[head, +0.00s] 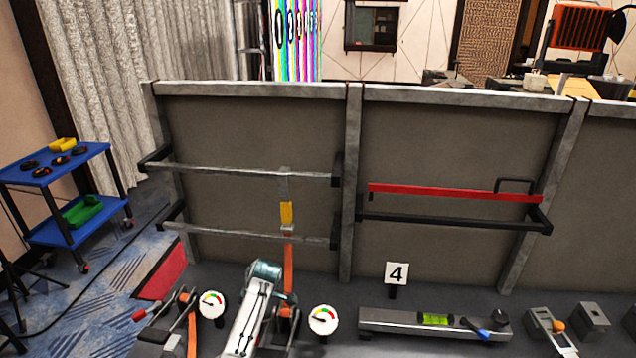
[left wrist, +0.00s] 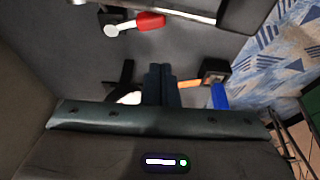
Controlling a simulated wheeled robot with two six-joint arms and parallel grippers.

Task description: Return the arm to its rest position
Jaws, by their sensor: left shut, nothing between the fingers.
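My left gripper (left wrist: 161,70) shows in the left wrist view with its two dark fingers together and nothing between them. In the head view, my left arm rises from the bottom edge, left of centre, between two round gauges; its fingers cannot be made out there. The left gauge (head: 212,304) and the right gauge (head: 323,319) stand close on either side of it. An orange strap (head: 288,262) with a yellow buckle (head: 287,213) hangs from the rails just behind the arm. My right gripper is in neither view.
A grey panel wall (head: 250,130) with metal rails (head: 245,172) stands behind the bench. A red bar (head: 450,193) lies along the right rails. A beam with a green level vial (head: 436,319) lies to the right, near a number 4 sign (head: 396,273). A blue cart (head: 70,225) stands left.

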